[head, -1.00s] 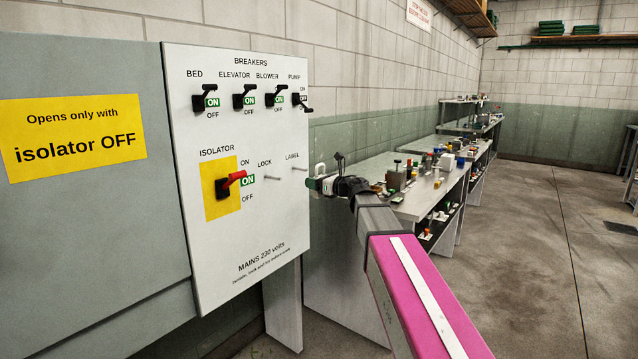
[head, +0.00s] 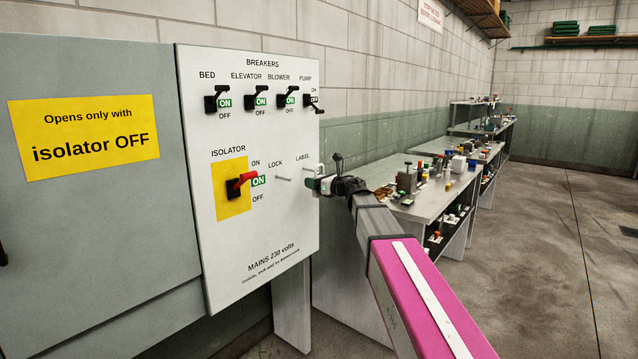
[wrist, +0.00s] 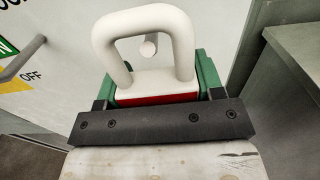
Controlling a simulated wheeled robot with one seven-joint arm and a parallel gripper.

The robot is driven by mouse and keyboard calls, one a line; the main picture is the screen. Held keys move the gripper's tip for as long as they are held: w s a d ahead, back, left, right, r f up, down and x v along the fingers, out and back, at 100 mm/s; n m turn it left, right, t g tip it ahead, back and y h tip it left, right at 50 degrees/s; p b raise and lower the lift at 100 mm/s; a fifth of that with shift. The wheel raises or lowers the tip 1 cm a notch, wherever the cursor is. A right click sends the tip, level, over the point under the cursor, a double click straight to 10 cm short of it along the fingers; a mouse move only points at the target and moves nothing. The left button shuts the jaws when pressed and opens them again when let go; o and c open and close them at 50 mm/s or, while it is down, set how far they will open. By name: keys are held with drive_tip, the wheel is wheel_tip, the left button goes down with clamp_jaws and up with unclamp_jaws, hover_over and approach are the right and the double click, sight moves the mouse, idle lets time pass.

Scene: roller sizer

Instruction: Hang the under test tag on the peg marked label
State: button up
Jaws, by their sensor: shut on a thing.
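The under test tag (wrist: 158,97) has a thick white loop above a white and red body. It is held upright between the green finger pads of my gripper (wrist: 155,100), which is shut on it. In the wrist view the round end of a peg (wrist: 149,46) shows inside the loop's opening; how deep the peg sits in it I cannot tell. In the head view my gripper (head: 318,184) is at the right edge of the white panel (head: 262,220), just below the word LABEL.
The lock peg (head: 283,179) is bare, left of the gripper. The isolator's red handle (head: 245,179) is at ON, on a yellow plate. Breaker levers line the panel top. A bench (head: 430,200) with several small objects stands to the right.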

sight(303, 181)
drive_tip(key=shift+x, duration=1.6)
drive_tip(key=shift+w+a+f, duration=0.35)
drive_tip(key=shift+a+f, duration=0.05)
drive_tip(key=shift+f, duration=0.15)
drive_tip(key=shift+w+a+f, duration=0.1)
drive_tip(key=shift+a+f, duration=0.05)
